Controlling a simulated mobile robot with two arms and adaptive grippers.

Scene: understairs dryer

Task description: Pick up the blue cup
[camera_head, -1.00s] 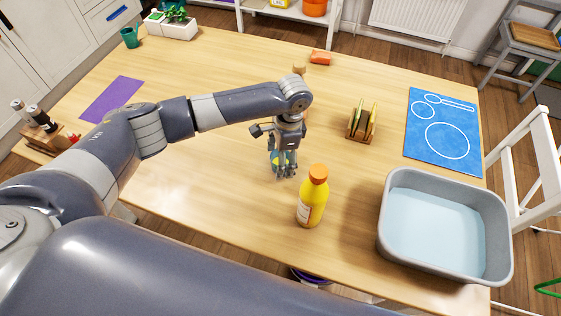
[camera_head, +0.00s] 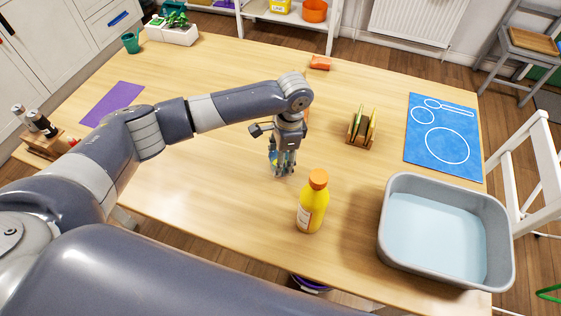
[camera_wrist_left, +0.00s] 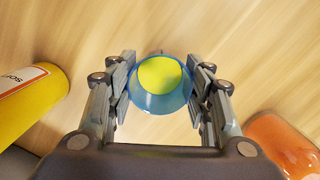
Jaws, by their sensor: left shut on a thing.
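The blue cup (camera_wrist_left: 160,86) is see-through, with yellow-green showing inside its round rim. In the wrist view it sits between the fingers of my left gripper (camera_wrist_left: 160,90), which touch it on both sides. In the head view my left gripper (camera_head: 283,168) points down over the table and is shut on the cup, which is mostly hidden by the fingers. I cannot tell whether the cup is clear of the table. My right gripper is not in view.
A yellow bottle (camera_head: 312,205) with an orange cap stands close in front right of the gripper. An orange object (camera_wrist_left: 285,142) is near on the other side. A grey basin (camera_head: 398,264), a small rack (camera_head: 360,128) and a blue mat (camera_head: 416,152) are to the right.

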